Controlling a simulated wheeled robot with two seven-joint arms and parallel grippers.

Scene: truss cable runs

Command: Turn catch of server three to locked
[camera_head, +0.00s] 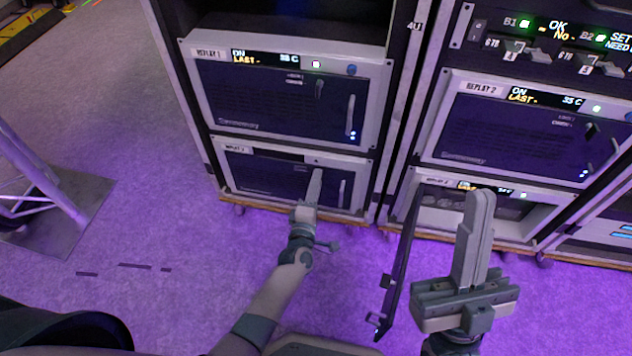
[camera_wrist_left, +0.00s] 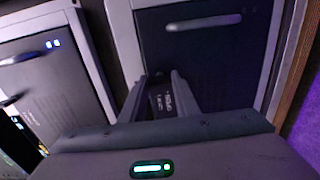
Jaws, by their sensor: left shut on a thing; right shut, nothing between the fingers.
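The lower left server (camera_head: 262,180) has its dark front door closed; its small label is too blurred to read. Its door also shows in the left wrist view (camera_wrist_left: 235,65). My left gripper (camera_head: 316,178) is at the right part of that door, closed on its small catch, which the fingers mostly hide. In the left wrist view the fingers (camera_wrist_left: 162,92) reach the door, and small white lettering (camera_wrist_left: 166,103) shows between them. The catch's exact angle cannot be told. The silver door handle (camera_head: 341,193) is just right of the gripper. My right gripper (camera_head: 481,200) is shut and empty, in front of the right rack.
The server labelled Replay 1 (camera_head: 285,98) is above, with its door closed. Replay 2 (camera_head: 510,128) is in the right rack. Below it, a server (camera_head: 500,212) has its door (camera_head: 402,255) swung open toward me, between my arms.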

